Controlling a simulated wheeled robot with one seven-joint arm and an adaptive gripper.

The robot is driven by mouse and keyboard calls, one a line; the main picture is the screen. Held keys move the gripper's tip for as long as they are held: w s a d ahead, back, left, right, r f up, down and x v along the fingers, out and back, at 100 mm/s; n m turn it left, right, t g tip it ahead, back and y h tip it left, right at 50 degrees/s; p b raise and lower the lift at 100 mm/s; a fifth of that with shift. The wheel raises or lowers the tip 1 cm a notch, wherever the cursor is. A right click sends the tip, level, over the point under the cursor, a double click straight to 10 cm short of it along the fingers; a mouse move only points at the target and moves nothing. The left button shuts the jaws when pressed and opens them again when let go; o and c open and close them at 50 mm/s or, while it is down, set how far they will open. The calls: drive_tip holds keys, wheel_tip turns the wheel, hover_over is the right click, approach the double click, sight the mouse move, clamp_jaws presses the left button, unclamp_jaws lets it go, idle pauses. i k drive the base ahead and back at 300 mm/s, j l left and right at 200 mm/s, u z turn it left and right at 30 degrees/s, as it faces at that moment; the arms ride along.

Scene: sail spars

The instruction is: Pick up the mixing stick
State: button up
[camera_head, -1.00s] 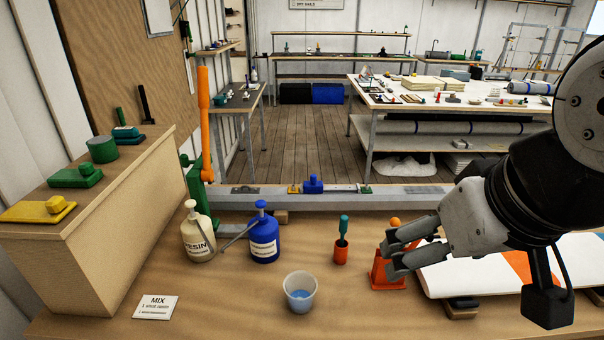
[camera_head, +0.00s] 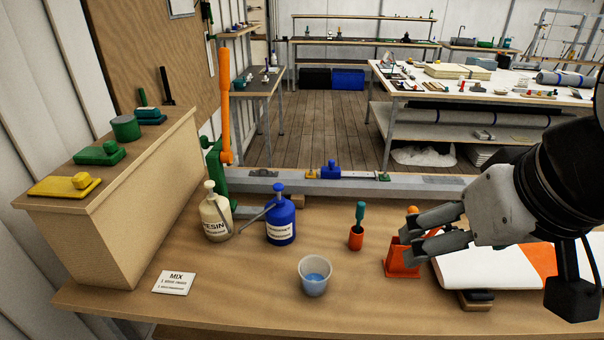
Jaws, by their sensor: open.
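A teal-handled stick (camera_head: 360,212) stands upright in a small orange-red cup (camera_head: 356,239) on the bench; it looks like the mixing stick, though its lower end is hidden in the cup. My gripper (camera_head: 408,237) is open and empty, to the right of that cup, its fingers pointing left. The fingers partly cover an orange stand (camera_head: 402,265) with an orange knob (camera_head: 413,210) at its top. I cannot tell from this view whether the fingers touch the stand. A clear cup with blue liquid (camera_head: 314,279) stands in front, to the left.
A cream resin bottle (camera_head: 216,217) and a blue pump bottle (camera_head: 281,221) stand left of the stick. A MIX card (camera_head: 174,282) lies at the front left. A white and orange board (camera_head: 485,267) lies at right under my arm. Bench around the clear cup is bare.

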sight(361, 206)
drive_tip(key=i+j+z, duration=0.15)
drive_tip(key=j, duration=0.25)
drive_tip(key=i+j+z, duration=0.15)
drive_tip(key=j, duration=0.3)
drive_tip(key=i+j+z, duration=0.15)
drive_tip(key=j, duration=0.25)
drive_tip(key=j+z, duration=0.1)
drive_tip(key=j, duration=0.35)
